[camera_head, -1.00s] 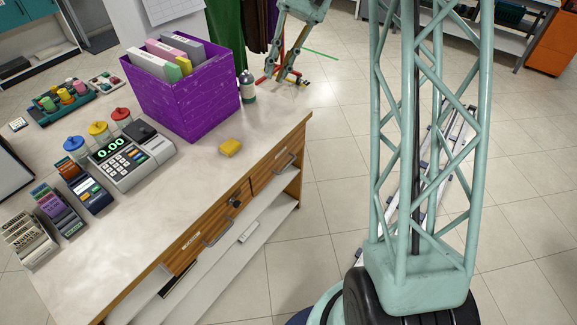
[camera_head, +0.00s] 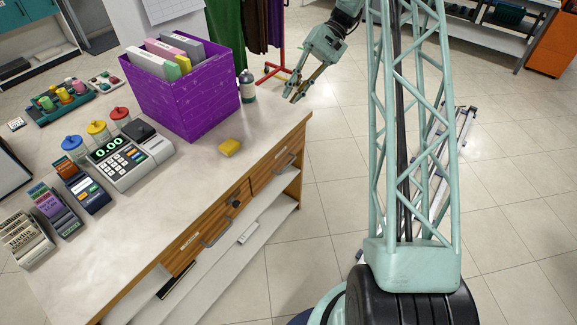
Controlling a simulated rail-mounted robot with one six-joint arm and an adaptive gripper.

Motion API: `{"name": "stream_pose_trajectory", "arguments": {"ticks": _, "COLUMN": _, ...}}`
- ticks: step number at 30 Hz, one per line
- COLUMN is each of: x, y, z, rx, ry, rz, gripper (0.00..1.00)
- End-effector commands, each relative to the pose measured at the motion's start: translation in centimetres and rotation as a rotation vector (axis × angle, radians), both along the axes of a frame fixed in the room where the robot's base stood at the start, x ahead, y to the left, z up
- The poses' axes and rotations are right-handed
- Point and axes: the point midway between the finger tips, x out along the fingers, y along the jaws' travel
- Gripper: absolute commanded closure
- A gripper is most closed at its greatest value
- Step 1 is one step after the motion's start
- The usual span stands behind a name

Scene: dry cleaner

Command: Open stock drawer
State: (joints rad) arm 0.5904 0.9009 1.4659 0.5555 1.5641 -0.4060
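The wooden counter front has two drawers side by side. The left drawer (camera_head: 205,232) has a small label too small to read and a bar handle (camera_head: 216,236). The right drawer (camera_head: 270,177) has a bar handle (camera_head: 286,164) near the counter's far right end. Both look shut, and I cannot tell which is the stock drawer. A dark round knob (camera_head: 236,203) sits between the two handles. My gripper (camera_head: 293,96) is beyond the counter's far right corner, pointing down and left. Its fingers look apart and empty, and it touches neither handle.
An open white shelf (camera_head: 245,240) runs below the drawers. The tiled floor (camera_head: 320,215) in front is clear.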

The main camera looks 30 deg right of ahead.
Motion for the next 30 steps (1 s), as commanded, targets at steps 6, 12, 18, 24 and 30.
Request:
{"name": "stream_pose_trajectory", "arguments": {"ticks": 6, "x": 0.5, "y": -2.0, "z": -3.8, "rx": 0.058, "ry": 0.009, "rz": -0.026, "gripper": 0.88}}
{"name": "stream_pose_trajectory", "arguments": {"ticks": 12, "x": 0.8, "y": -3.7, "z": -7.2, "rx": 0.113, "ry": 0.014, "rz": -0.05, "gripper": 0.88}}
{"name": "stream_pose_trajectory", "arguments": {"ticks": 18, "x": 0.8, "y": -5.4, "z": -10.6, "rx": 0.165, "ry": 0.016, "rz": -0.075, "gripper": 0.88}}
{"name": "stream_pose_trajectory", "arguments": {"ticks": 24, "x": 0.6, "y": -6.9, "z": -14.1, "rx": 0.22, "ry": 0.015, "rz": -0.1, "gripper": 0.88}}
{"name": "stream_pose_trajectory", "arguments": {"ticks": 30, "x": 0.3, "y": -8.3, "z": -17.4, "rx": 0.272, "ry": 0.013, "rz": -0.126, "gripper": 0.88}}
